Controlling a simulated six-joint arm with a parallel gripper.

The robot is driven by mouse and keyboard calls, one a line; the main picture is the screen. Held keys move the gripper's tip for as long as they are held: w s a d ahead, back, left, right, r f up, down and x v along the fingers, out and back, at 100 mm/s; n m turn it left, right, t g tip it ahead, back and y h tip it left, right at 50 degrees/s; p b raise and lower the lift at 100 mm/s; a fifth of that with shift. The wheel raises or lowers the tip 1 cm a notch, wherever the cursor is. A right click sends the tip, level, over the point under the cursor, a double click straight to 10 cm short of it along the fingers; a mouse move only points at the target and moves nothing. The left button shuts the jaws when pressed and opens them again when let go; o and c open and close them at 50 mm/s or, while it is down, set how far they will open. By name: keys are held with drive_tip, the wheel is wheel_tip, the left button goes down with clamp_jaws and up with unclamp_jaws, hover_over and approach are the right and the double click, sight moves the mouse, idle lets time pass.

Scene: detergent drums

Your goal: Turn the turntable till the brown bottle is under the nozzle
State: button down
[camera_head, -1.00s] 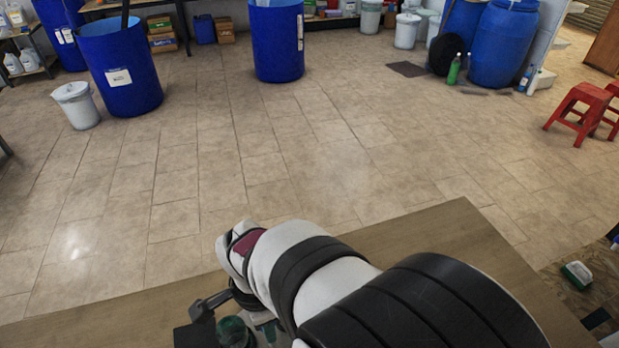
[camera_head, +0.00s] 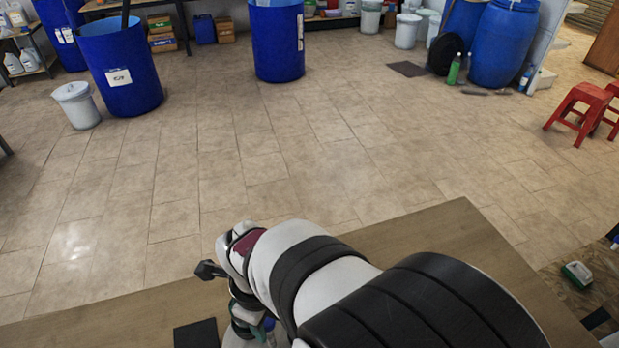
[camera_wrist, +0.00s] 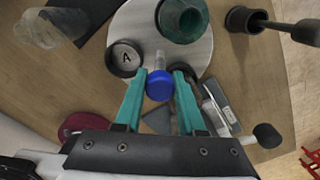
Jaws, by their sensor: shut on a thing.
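In the wrist view, the turntable (camera_wrist: 122,28) is a pale round disc on the wooden table. A black round fitting on an arm (camera_wrist: 243,19), perhaps the nozzle, is right of the disc.
A clear vessel (camera_wrist: 48,26) stands left of the disc. A grey box-like item (camera_wrist: 216,108) and a black knob (camera_wrist: 267,135) lie right of my gripper. In the head view, the table (camera_head: 430,235) is bare at right; blue drums (camera_head: 277,45) stand far off.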

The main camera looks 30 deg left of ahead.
drive_tip(key=c, duration=0.6)
unclamp_jaws()
wheel_tip(320, 180, up, 7)
drive_tip(key=w+d+r+n+t+y, duration=0.15)
drive_tip(key=d+r+n, duration=0.25)
drive_tip(key=d, duration=0.4)
drive_tip(key=w+d+r+n+t, duration=0.2)
drive_tip(key=d+r+n+t, duration=0.15)
drive_tip(key=d, duration=0.45)
drive_tip(key=w+d+r+n+t+y, duration=0.15)
drive_tip(key=d+r+n, duration=0.3)
drive_tip(key=d, duration=0.45)
drive_tip(key=s+f+g+h, duration=0.1)
drive_tip(key=s+f+g, duration=0.5)
drive_tip(key=s+f, duration=0.2)
drive_tip(key=s, duration=0.2)
drive_tip(key=shift+s+d+f+g, duration=0.3)
drive_tip(key=shift+f+g, duration=0.05)
drive_tip(key=shift+f, duration=0.05)
